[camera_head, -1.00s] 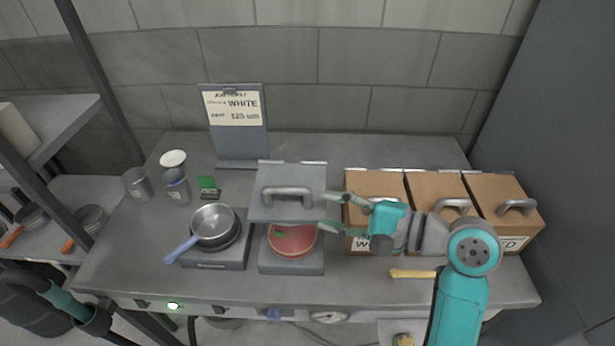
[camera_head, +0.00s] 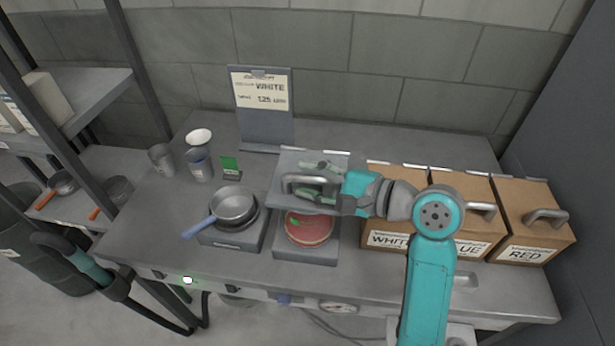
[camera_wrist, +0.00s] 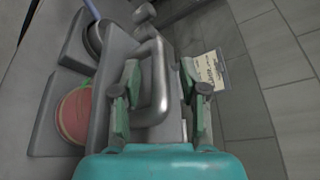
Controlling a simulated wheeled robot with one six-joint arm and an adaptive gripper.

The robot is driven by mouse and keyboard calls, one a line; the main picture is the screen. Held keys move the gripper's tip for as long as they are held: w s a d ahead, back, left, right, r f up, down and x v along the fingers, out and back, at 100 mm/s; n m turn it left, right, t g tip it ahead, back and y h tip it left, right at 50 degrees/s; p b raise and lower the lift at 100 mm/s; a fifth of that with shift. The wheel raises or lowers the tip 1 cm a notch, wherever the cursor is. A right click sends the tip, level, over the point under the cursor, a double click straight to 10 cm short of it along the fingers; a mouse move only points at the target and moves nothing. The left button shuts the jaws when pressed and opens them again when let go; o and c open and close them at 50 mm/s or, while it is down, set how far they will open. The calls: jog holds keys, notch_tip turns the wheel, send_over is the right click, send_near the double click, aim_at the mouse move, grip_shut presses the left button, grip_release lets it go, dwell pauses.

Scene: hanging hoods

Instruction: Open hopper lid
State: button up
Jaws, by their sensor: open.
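A grey lid (camera_head: 331,162) with a thick bar handle (camera_head: 288,184) sits over the back of a grey unit (camera_head: 306,250). A red disc (camera_head: 308,230) with a green mark shows under its front edge. In the wrist view the handle bar (camera_wrist: 160,85) lies between the two spread fingers of my gripper (camera_wrist: 160,95). Contact with the bar cannot be told.
Brown lidded boxes with handles stand right, labelled WHITE (camera_head: 386,240), BLUE, partly hidden by my arm, and RED (camera_head: 524,254). A saucepan (camera_head: 234,205) stands on a burner to the left. Cups (camera_head: 199,162) and a sign stand (camera_head: 264,110) are further back. A shelf rack (camera_head: 95,100) is far left.

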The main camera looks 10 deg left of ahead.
jog(key=shift+w+a+f, duration=0.1)
jog(key=shift+w+a, duration=0.05)
jog(key=shift+a, duration=0.3)
grip_shut()
